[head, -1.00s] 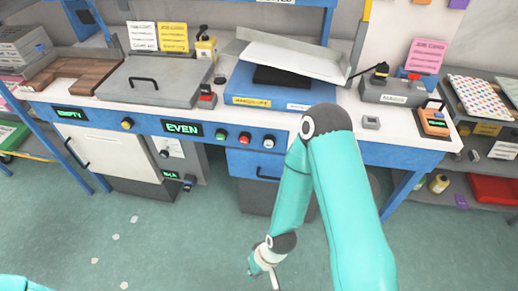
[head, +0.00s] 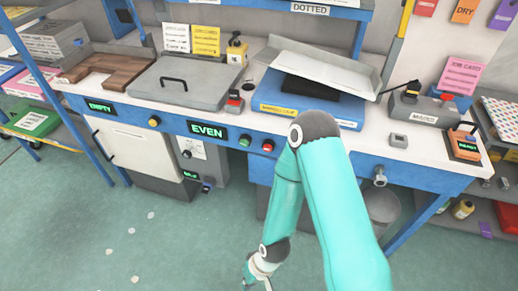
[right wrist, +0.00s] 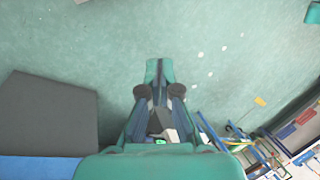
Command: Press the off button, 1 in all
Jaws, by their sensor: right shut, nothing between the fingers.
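A red round button (head: 267,146) sits on the blue front panel of the bench in the head view, just left of my right arm. A green round button (head: 244,140) is beside it on the left. No off label is legible on either. My right gripper (head: 256,283) hangs low over the floor, in front of the bench and well below the buttons. In the right wrist view its fingers (right wrist: 158,68) are closed together and empty, with floor beyond. My left gripper is not in view.
A yellow button (head: 154,121) and a display reading EVEN (head: 207,131) are further left on the panel. A grey lidded box (head: 186,82) and a tilted metal tray (head: 325,66) stand on the bench.

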